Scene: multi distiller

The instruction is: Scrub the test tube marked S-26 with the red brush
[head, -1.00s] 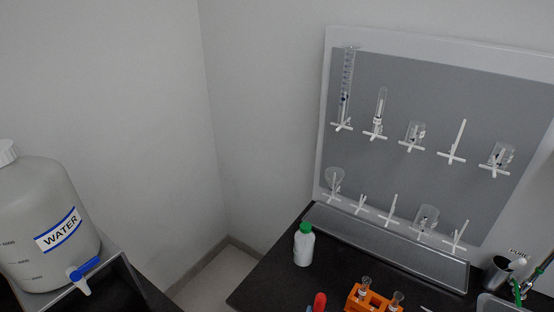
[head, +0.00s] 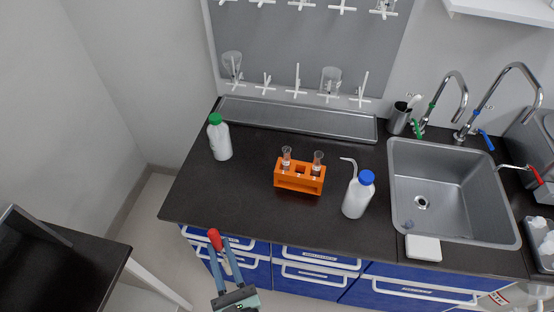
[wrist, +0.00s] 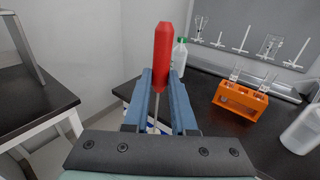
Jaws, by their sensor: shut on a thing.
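My gripper (head: 223,258) is shut on the red brush (head: 214,238), in front of the counter's front edge. In the wrist view the brush's red handle (wrist: 163,55) stands upright above the blue fingers (wrist: 160,85), and a thin shaft runs down between them. The brush head cannot be made out. An orange rack (head: 300,187) stands on the counter, up and to the right of my gripper. It holds a left test tube (head: 286,156) and a right test tube (head: 318,160), both upright. I cannot read a marking S-26 on either tube.
A green-capped bottle (head: 220,140) stands left of the rack, and a blue-capped wash bottle (head: 358,196) right of it. A sink (head: 450,190) with taps is farther right. A metal tray (head: 300,119) lies along the wall below the glassware pegboard (head: 300,50). The counter front left is clear.

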